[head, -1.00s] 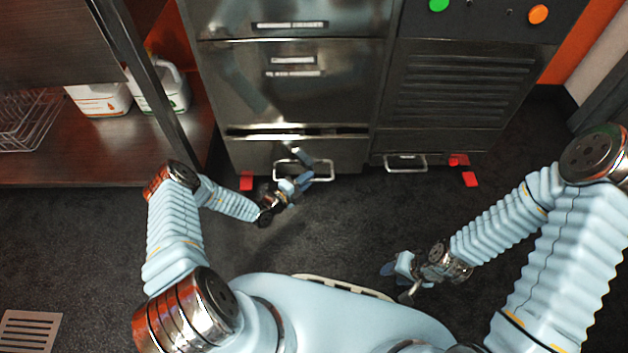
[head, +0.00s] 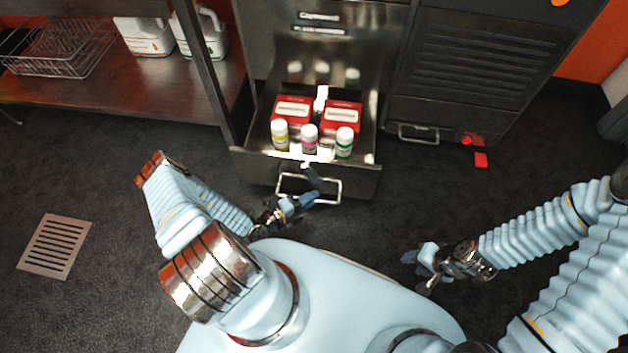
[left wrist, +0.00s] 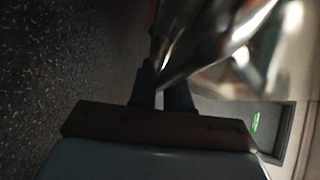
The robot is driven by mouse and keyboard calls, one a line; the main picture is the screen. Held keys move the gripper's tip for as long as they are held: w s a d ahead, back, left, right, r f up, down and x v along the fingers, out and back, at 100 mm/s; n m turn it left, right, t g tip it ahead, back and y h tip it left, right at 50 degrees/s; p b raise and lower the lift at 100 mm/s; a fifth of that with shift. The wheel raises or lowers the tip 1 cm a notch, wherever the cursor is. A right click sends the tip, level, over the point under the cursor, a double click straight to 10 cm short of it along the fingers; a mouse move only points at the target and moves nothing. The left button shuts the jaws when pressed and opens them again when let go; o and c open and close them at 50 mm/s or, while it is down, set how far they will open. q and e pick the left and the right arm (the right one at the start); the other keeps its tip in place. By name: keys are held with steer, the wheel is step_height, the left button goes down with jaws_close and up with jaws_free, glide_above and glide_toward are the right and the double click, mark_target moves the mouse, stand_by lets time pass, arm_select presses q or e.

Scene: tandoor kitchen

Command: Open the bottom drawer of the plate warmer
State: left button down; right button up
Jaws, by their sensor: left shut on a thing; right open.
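The plate warmer (head: 310,50) is a steel cabinet at the top middle of the head view. Its bottom drawer (head: 262,172) is pulled out toward me. My left gripper (head: 308,190) is shut on the drawer's wire handle (head: 338,190). In the left wrist view the left fingers (left wrist: 160,88) meet blurred shiny metal. My right gripper (head: 418,268) is open and empty above the floor, right of my body.
Left of the warmer stands a shelf (head: 80,95) with a wire rack (head: 75,48) and white jugs (head: 205,35). A dark louvred cabinet (head: 465,75) with its own handle (head: 418,138) is on the right. A floor grate (head: 55,246) lies at left; dark floor around it is clear.

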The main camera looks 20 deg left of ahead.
arm_select(q)
steer(key=shift+s+d, duration=0.3)
steer(key=shift+s, duration=0.75)
steer(key=shift+s+d, duration=0.25)
steer(key=shift+s, duration=0.75)
arm_select(e)
steer(key=shift+r, duration=0.35)
arm_select(q)
steer(key=c, duration=1.2)
jaws_free()
